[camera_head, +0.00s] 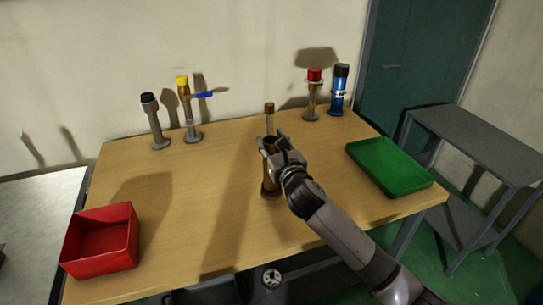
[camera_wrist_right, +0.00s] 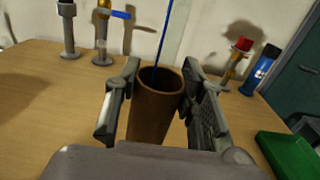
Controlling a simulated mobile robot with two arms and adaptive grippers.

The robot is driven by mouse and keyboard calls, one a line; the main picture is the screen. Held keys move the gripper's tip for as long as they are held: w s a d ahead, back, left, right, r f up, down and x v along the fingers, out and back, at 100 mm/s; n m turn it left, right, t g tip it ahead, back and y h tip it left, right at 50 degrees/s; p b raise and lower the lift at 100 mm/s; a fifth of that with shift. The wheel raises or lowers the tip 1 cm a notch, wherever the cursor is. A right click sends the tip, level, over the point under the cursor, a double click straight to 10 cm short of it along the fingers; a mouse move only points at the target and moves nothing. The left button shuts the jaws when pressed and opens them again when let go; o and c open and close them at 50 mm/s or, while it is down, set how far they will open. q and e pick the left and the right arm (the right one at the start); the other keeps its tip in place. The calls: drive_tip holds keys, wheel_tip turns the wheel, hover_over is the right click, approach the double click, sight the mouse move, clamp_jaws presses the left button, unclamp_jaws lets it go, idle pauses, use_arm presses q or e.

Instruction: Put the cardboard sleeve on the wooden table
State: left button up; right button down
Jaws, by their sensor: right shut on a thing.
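The cardboard sleeve (camera_wrist_right: 155,112) is a brown, open-topped tube between the two fingers of my right gripper (camera_wrist_right: 160,88) in the wrist view. The fingers close on its sides, and it stands roughly upright. In the head view the sleeve (camera_head: 269,181) shows below the right gripper (camera_head: 274,148), partly hidden by it, over the middle of the wooden table (camera_head: 215,200). I cannot tell whether its bottom touches the table. My left gripper is not in view.
A slim brown-topped item (camera_head: 270,117) shows just behind the gripper. Black-topped (camera_head: 154,122) and yellow-topped (camera_head: 188,112) stands are back left; red-topped (camera_head: 313,97) and blue (camera_head: 339,92) ones back right. A red bin (camera_head: 101,240) and green tray (camera_head: 390,167) flank clear table.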

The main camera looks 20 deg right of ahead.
drive_tip(key=shift+f, duration=2.1)
drive_tip(key=shift+f+b, duration=0.1)
drive_tip(key=shift+b, duration=0.2)
drive_tip(key=c, duration=1.1)
unclamp_jaws()
drive_tip(key=shift+f, duration=0.1)
drive_tip(key=shift+o, duration=0.2)
drive_tip(key=s, duration=1.2)
drive_tip(key=shift+d+b, duration=0.2)
drive_tip(key=shift+b, duration=0.25)
